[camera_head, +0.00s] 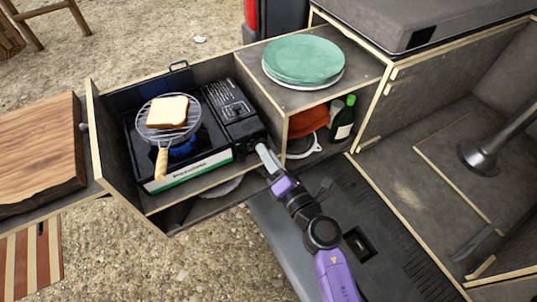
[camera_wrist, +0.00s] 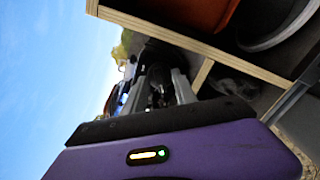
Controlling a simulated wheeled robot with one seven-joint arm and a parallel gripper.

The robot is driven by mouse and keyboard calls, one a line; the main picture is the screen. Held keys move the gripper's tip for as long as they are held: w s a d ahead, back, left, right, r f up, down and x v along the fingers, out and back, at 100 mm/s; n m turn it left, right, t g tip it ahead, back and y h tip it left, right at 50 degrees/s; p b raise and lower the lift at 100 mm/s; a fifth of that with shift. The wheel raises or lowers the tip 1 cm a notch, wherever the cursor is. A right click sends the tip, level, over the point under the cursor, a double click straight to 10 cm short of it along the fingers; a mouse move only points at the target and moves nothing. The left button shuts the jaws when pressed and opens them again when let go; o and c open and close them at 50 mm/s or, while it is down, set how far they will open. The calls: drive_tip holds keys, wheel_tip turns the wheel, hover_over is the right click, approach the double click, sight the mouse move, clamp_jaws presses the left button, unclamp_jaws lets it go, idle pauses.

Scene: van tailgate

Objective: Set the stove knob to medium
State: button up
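The portable gas stove (camera_head: 196,168) sits in the slide-out wooden kitchen box, with a blue flame (camera_head: 184,146) showing under its grill rack. The stove knob is not clearly visible in the head view; my gripper covers the stove's right front corner. My gripper (camera_head: 264,152) reaches that corner from the lower right, its tips at or very near the stove. In the wrist view my gripper (camera_wrist: 160,88) has grey fingers around or beside dark parts of the stove. I cannot tell whether the fingers touch or hold the knob.
A slice of toast (camera_head: 167,111) lies on the round wire rack with a wooden handle (camera_head: 161,163). Green and white plates (camera_head: 302,60) sit on the box top. Below are an orange pot (camera_head: 306,121) and a dark bottle (camera_head: 343,122). A cutting board (camera_head: 40,150) is at left.

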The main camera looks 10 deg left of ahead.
drive_tip(key=shift+c, duration=0.2)
clamp_jaws()
drive_tip(key=shift+f+m+p, duration=0.1)
drive_tip(key=shift+m+p, duration=3.25)
drive_tip(key=shift+m, duration=2.05)
